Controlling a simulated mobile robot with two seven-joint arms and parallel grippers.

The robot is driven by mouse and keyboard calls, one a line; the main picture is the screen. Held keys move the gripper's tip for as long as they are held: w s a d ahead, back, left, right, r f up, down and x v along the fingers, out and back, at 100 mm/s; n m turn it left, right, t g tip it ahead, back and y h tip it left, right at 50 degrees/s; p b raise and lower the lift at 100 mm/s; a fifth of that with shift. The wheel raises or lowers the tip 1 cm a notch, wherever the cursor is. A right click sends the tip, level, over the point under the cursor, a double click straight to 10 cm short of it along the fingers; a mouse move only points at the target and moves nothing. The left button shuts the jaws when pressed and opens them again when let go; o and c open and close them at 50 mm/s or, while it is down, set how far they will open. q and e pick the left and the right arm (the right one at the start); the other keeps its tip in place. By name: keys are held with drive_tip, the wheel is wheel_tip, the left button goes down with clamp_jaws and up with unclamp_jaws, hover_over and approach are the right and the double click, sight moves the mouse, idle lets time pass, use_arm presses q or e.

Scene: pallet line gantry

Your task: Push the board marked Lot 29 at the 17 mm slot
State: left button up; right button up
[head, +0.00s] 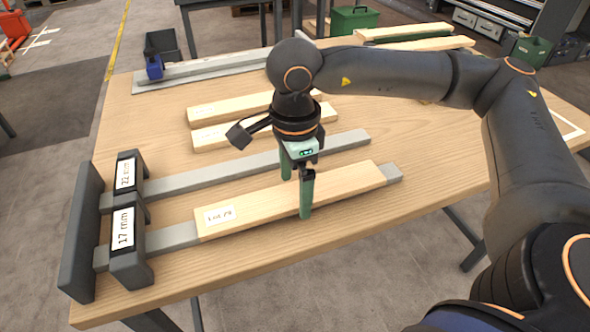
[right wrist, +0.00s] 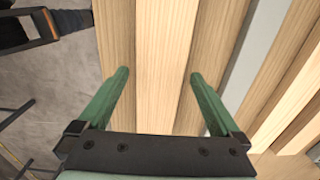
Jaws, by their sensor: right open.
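The board marked Lot 29 (head: 245,212), pale wood with a white label, lies flat on the grey rail leading to the 17 mm slot. The 17 mm slot block (head: 127,245) is dark and stands at the rail's left end. A stretch of bare rail separates it from the board's left end. My right gripper (head: 296,197) is open, pointing down, with one finger on each side of the board. In the right wrist view the board (right wrist: 165,50) runs between the fingers; I cannot tell whether they touch it. My left gripper is out of view.
The 22 mm block (head: 126,175) and its empty grey rail (head: 235,170) lie just behind. A dark end plate (head: 84,232) stands left of both blocks. More boards (head: 225,110) lie farther back. A blue clamp (head: 153,67) sits at the far left.

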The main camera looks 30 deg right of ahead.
sight(218, 217)
drive_tip(key=shift+f, duration=0.15)
drive_tip(key=c, duration=1.4)
drive_tip(key=shift+f, duration=0.1)
drive_tip(key=shift+a+b, duration=0.25)
drive_tip(key=shift+b, duration=0.05)
idle(0.4)
drive_tip(key=shift+w+a+f, duration=0.1)
drive_tip(key=shift+w+a, duration=0.05)
drive_tip(key=shift+a, duration=0.8)
drive_tip(key=shift+w+a+b, duration=0.15)
drive_tip(key=shift+w+a, duration=0.3)
drive_tip(key=shift+a, duration=1.35)
drive_tip(key=shift+w+a+b, duration=0.15)
drive_tip(key=shift+w+a, duration=0.25)
drive_tip(key=shift+a, duration=1.35)
drive_tip(key=shift+w+a+b, duration=0.15)
drive_tip(key=shift+w+a, duration=0.3)
drive_tip(key=shift+a, duration=1.35)
